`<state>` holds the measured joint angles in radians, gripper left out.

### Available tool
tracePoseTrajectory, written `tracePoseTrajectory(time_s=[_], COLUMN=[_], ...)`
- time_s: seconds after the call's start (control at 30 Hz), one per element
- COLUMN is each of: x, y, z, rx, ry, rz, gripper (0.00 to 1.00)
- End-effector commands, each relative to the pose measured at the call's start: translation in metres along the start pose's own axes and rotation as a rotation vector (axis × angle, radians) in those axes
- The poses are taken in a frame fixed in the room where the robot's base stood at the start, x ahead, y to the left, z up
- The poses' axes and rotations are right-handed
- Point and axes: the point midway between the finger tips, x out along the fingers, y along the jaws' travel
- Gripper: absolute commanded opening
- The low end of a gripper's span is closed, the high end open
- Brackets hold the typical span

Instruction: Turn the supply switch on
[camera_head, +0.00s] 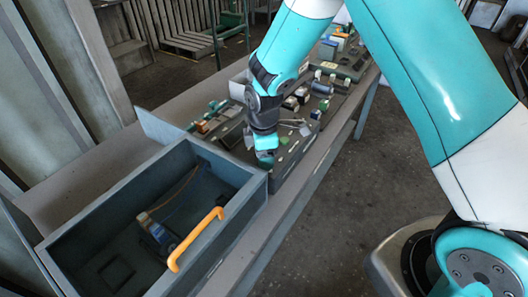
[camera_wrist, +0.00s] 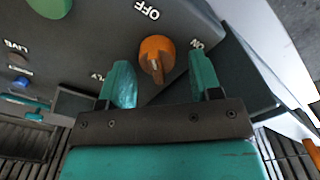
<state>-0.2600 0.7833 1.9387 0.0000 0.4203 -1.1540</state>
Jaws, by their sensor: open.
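The supply switch is an orange rotary knob (camera_wrist: 156,52) on a dark grey panel face (camera_wrist: 95,30). In the wrist view, white "OFF" lettering is above it and "ON" lettering is to its right. Whether the fingertips reach past the knob's face cannot be told. In the head view my gripper (camera_head: 265,157) is at the near end of the bench equipment, and the knob is hidden there.
A green button (camera_wrist: 50,6), a blue button (camera_wrist: 21,83) and a small dark window (camera_wrist: 74,104) are on the panel. An open grey box (camera_head: 105,203) with an orange handle (camera_head: 197,240) stands at the near left. Parts crowd the bench behind; floor is clear at right.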

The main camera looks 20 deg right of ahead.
Motion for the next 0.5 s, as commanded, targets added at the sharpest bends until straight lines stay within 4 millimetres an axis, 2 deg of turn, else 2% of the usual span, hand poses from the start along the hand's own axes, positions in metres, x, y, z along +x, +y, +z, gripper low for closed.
tracePoseTrajectory(time_s=[0.13,0.17,0.33,0.37,0.5], x=[-0.0002,-0.0002,-0.0004,-0.0005,-0.0005], y=[0.0002,0.0002,0.0002,0.0002,0.0002], z=[-0.0001,-0.0001,0.0,0.0,0.0], rx=[0.0,0.0,0.0,0.0,0.003], ry=[0.0,0.0,0.0,0.0,0.0], rz=[0.001,0.001,0.001,0.001,0.0], gripper=[0.58,0.54,0.15,0.11,0.11])
